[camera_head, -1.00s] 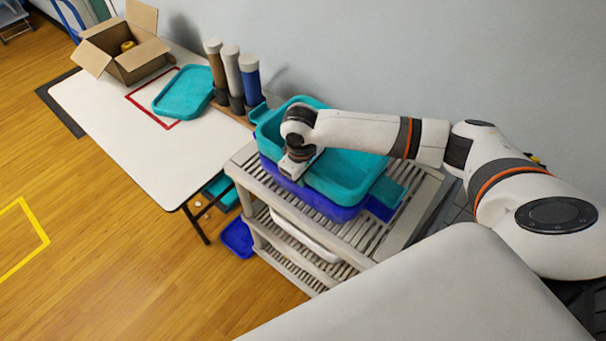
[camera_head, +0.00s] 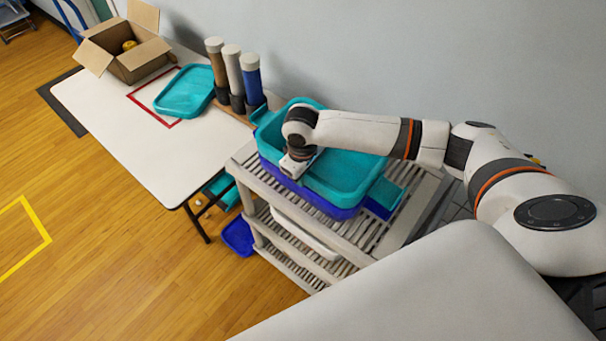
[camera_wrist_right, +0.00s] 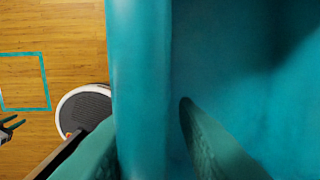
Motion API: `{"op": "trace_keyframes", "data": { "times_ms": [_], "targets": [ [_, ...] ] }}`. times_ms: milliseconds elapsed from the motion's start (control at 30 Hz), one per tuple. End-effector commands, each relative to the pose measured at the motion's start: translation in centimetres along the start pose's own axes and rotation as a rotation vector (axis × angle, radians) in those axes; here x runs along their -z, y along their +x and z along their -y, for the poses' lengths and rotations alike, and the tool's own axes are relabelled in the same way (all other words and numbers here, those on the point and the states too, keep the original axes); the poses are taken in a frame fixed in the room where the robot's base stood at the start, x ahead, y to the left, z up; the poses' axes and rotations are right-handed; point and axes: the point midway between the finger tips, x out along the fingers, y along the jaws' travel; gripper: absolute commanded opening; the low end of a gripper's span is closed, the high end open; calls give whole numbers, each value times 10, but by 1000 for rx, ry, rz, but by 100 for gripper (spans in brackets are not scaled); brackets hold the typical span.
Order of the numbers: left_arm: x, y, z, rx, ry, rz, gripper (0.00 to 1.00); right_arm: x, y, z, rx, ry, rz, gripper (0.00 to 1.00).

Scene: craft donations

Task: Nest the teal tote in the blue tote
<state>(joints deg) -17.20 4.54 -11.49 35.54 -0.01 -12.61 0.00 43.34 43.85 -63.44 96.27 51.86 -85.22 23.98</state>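The teal tote (camera_head: 345,176) sits inside the top of the blue tote (camera_head: 338,211) on the upper shelf of a cart. Its end handles lie above the blue ones, and a blue band shows below its wall. My right gripper (camera_head: 297,165) reaches down at the near-left wall of the teal tote. The inside floor of the blue tote is hidden. My left gripper is not in view.
The slatted cart (camera_head: 365,238) has lower shelves with a white tray (camera_head: 305,237). A white table (camera_head: 130,135) at left holds a teal lid (camera_head: 184,91), an open cardboard box (camera_head: 130,62) and several tubes (camera_head: 232,75). A wall stands behind the cart.

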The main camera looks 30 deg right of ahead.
Motion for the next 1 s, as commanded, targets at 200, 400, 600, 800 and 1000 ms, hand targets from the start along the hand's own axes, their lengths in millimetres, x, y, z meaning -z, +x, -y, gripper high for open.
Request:
{"op": "trace_keyframes", "data": {
  "times_ms": [200, 400, 600, 800, 1000],
  "targets": [
    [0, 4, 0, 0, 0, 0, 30, 16, 20, 0, 7, 1, -47, 43],
    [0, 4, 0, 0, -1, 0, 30, 16, 18, -1, 4, 2, -48, 43],
    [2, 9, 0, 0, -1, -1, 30, 15, -8, -2, 6, 1, -41, 43],
    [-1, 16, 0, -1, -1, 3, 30, 10, -59, -5, 8, -1, -16, 43],
    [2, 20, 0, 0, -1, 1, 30, 7, -101, -6, 11, -1, -1, 43]
  ]
}}
